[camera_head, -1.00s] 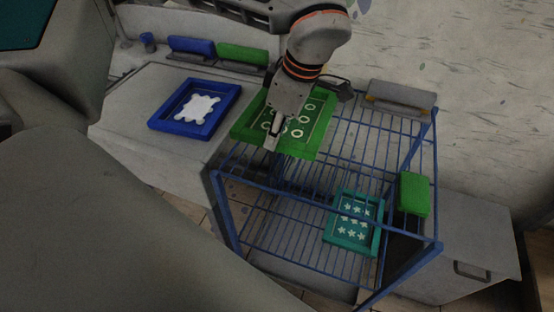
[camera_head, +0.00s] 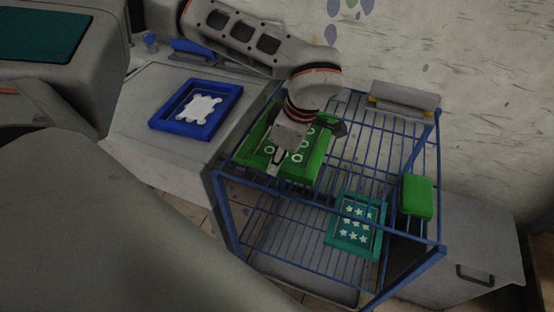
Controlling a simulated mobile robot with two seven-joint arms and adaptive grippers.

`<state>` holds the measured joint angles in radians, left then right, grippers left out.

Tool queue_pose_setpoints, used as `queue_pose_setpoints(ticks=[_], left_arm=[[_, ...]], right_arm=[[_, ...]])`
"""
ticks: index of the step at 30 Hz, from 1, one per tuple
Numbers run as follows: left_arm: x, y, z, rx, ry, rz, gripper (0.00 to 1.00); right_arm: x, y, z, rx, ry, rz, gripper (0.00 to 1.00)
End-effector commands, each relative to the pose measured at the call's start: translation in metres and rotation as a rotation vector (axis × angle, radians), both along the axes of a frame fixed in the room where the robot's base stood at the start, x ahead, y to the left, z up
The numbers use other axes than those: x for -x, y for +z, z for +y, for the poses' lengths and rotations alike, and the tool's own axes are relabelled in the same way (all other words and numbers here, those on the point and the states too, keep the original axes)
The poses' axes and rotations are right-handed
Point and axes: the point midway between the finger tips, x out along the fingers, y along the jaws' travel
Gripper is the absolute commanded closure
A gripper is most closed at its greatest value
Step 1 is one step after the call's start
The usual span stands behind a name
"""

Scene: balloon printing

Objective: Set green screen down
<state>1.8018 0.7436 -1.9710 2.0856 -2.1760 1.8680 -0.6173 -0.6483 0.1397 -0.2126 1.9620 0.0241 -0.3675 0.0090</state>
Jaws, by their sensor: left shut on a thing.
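The green screen (camera_head: 314,160), a flat green frame with pale ring shapes, is at the left part of the blue wire rack's top shelf (camera_head: 375,150). My left gripper (camera_head: 277,158) is shut on it, seen from above, and covers its middle. The screen looks about level and very close to the shelf wires; I cannot tell whether it touches them. My right gripper is not in view.
A teal star screen (camera_head: 355,226) lies on the rack's lower shelf. A green block (camera_head: 416,197) is at the rack's right side. A blue screen (camera_head: 196,108) lies on the grey table (camera_head: 140,135) to the left. The top shelf's right part is largely clear.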

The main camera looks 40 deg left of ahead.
Motion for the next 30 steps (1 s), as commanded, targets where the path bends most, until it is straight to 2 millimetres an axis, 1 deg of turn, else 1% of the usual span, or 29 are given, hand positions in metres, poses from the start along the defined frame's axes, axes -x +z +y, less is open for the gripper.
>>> queue_pose_setpoints(ticks=[1,3,13,17,20,27,30], left_arm=[[0.000,-0.001,0.000,0.000,0.000,0.000,0.81],[0.000,-0.001,0.000,0.000,0.000,0.000,0.66],[0.000,0.000,0.000,0.000,0.000,0.000,0.66],[-0.001,0.008,-0.002,0.000,-0.001,-0.003,0.66],[-0.002,0.023,-0.006,0.001,-0.002,-0.004,0.66],[-0.005,0.072,-0.019,0.000,-0.001,-0.005,0.66],[-0.006,0.089,-0.024,0.000,0.000,-0.004,0.66]], right_arm=[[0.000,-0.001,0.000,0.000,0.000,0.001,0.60],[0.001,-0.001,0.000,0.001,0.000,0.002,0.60],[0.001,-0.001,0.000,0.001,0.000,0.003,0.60],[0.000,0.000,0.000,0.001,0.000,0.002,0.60],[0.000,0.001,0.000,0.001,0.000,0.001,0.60],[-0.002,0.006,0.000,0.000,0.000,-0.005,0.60],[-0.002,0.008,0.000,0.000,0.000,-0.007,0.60]])
